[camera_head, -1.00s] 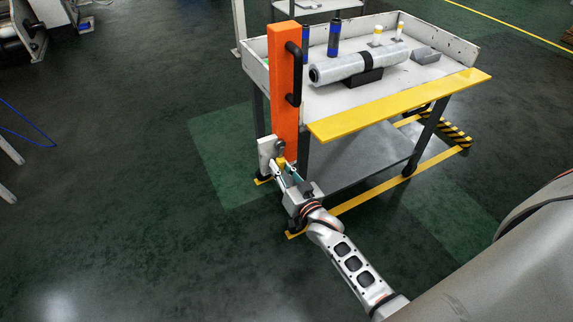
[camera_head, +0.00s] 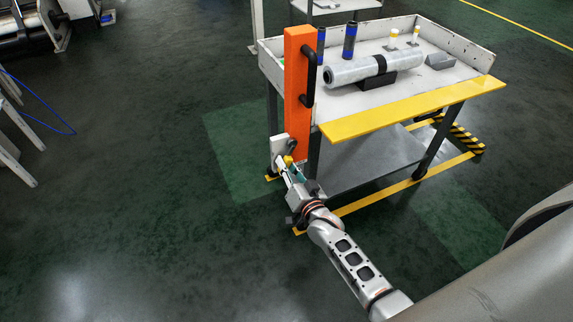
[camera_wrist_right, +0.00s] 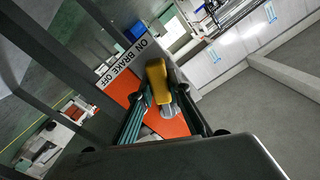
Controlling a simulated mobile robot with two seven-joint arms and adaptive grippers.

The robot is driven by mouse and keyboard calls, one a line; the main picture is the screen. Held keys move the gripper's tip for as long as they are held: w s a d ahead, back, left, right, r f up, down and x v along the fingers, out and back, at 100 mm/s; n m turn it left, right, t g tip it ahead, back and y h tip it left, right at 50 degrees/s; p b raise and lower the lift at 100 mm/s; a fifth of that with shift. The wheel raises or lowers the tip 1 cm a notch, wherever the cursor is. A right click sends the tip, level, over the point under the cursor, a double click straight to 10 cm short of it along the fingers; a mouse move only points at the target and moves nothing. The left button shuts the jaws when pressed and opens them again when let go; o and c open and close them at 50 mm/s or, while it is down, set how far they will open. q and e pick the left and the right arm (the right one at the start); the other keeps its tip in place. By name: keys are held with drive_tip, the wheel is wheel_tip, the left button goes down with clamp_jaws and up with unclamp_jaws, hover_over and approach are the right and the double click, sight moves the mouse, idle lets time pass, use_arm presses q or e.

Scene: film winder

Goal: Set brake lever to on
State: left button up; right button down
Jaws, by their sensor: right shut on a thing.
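The brake lever's yellow grip (camera_head: 288,160) is low on the front corner of the cart, just below a dark pivot on a pale plate (camera_head: 279,152). My right gripper (camera_head: 286,167) is at this lever, its fingers pointing up and away from me. In the right wrist view the yellow grip (camera_wrist_right: 157,78) lies between the fingers of my right gripper (camera_wrist_right: 165,108), which is shut on it. A white label reading "ON BRAKE OFF" (camera_wrist_right: 121,63) is beside the lever in that view. My left gripper is not in view.
An orange post (camera_head: 299,90) with a black handle (camera_head: 308,77) rises above the lever. The white cart (camera_head: 480,62) carries a wrapped film roll (camera_head: 350,70), bottles and a yellow front board (camera_head: 400,110).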

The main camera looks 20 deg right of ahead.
drive_tip(key=c, duration=1.9)
unclamp_jaws()
drive_tip(key=shift+s, duration=0.15)
drive_tip(key=s, duration=1.1)
drive_tip(key=shift+s+d, duration=0.15)
drive_tip(key=shift+s, duration=0.25)
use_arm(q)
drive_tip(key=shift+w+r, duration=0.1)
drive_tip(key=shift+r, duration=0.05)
